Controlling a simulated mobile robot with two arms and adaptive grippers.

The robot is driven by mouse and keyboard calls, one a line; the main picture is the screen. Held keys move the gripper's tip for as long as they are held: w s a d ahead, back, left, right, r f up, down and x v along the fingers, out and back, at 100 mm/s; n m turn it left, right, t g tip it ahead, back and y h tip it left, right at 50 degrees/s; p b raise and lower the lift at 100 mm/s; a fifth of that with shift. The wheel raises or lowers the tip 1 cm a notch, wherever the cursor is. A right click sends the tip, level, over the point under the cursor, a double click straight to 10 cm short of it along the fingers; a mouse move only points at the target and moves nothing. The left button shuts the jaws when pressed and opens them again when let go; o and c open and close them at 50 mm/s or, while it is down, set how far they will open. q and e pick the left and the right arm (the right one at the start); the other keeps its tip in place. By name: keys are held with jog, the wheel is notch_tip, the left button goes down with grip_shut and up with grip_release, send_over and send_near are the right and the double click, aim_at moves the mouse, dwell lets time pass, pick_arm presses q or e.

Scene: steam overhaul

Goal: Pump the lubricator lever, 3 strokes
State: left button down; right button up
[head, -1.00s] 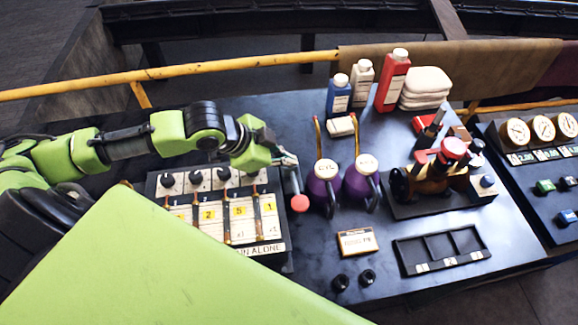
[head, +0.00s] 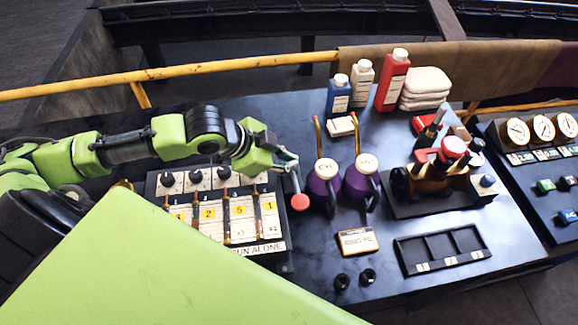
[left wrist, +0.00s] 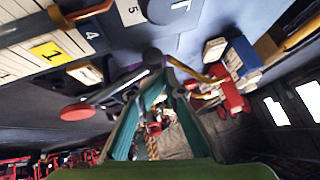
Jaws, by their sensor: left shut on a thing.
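The lubricator (head: 212,232) is a dark box with several black knobs, numbered yellow tags and upright sight tubes, at left centre in the head view. Its lever (head: 296,184) stands at the box's right side, with a red ball knob (head: 300,202) at its end. My left gripper (head: 288,162) is shut on the lever, above the knob in the picture. In the left wrist view the teal fingers (left wrist: 150,112) show near the lever, and the red knob (left wrist: 75,112) is at left. My right gripper is out of view.
Bottles (head: 392,82) and folded white cloths (head: 425,86) stand at the back. An empty dark tray (head: 442,249) lies at front right. A yellow rail (head: 200,73) runs behind.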

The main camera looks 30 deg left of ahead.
pick_arm(q)
jog(key=shift+s+f+g, duration=0.15)
jog(key=shift+f+g, duration=0.05)
jog(key=shift+f, duration=0.35)
jog(key=shift+s+f+g, duration=0.15)
jog(key=shift+f+g, duration=0.05)
jog(key=shift+f, duration=0.35)
jog(key=shift+w+a+r+p, duration=0.15)
jog(key=shift+a+r+p, duration=0.05)
jog(key=shift+r+p, duration=0.3)
jog(key=shift+w+a+r+p, duration=0.1)
jog(key=shift+a+r+p, duration=0.1)
jog(key=shift+r+p, duration=0.25)
jog(key=shift+w+a+r+p, duration=0.1)
jog(key=shift+a+r+p, duration=0.2)
jog(key=shift+r+p, duration=0.35)
jog(key=shift+d, duration=0.1)
jog(key=shift+w, duration=0.15)
jog(key=r+p, duration=0.3)
jog(key=w+a+r+p, duration=0.1)
jog(key=r+p, duration=0.1)
jog(key=shift+w+d, duration=0.1)
